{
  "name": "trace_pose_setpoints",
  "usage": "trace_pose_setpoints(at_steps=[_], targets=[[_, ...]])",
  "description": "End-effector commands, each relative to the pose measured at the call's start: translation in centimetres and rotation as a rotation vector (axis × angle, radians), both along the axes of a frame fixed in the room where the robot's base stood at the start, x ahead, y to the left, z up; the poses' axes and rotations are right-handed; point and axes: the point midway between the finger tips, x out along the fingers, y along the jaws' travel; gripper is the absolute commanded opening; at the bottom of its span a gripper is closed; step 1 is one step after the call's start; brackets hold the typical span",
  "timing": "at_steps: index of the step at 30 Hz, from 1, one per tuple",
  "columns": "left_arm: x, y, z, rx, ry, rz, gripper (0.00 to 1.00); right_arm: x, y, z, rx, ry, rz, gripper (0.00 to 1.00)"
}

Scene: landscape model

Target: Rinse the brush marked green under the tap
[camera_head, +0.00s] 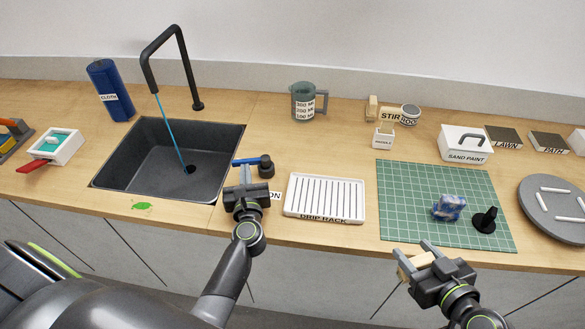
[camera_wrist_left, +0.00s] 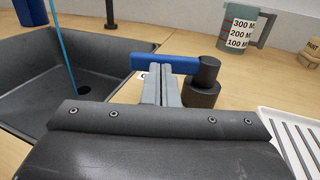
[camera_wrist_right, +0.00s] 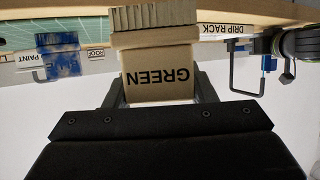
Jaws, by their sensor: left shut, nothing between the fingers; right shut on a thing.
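The tap (camera_head: 165,50) is a dark arched pipe behind the black sink (camera_head: 130,165). A blue stream runs from its spout to the drain. Its blue lever (camera_head: 247,161) sits on a dark round base right of the sink. My left gripper (camera_head: 244,178) is shut and empty, fingertips close to the lever; the left wrist view (camera_wrist_left: 162,88) does not settle whether they touch. My right gripper (camera_head: 413,256) is shut on the tan brush (camera_wrist_right: 158,80), which reads GREEN upside down, in front of the counter edge. Its ridged end points away from the wrist.
The white drip rack (camera_head: 290,205) lies right of the lever. A green cutting mat (camera_head: 400,195) holds a blue-white lump (camera_head: 449,207) and a black knob (camera_head: 486,220). A measuring jug (camera_head: 303,101) and blue cloth roll (camera_head: 110,90) stand behind. A green mark (camera_head: 141,206) is on the counter's front.

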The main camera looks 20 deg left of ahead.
Motion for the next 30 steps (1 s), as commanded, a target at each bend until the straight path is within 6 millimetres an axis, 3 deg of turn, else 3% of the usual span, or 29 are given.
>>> trace_pose_setpoints(at_steps=[10,21,30], targets=[[0.0,0.2,0.0,0.002,0.000,-0.015,0.00,0.0,0.0,0.1,0.000,0.000,0.000,0.28],[1.0,1.5,0.0,0.002,0.001,-0.221,0.00,0.0,0.0,0.8,0.000,0.000,0.000,0.28],[1.3,1.8,0.0,0.000,0.000,-0.221,0.00,0.0,0.0,0.7,0.000,0.000,0.000,0.28]])
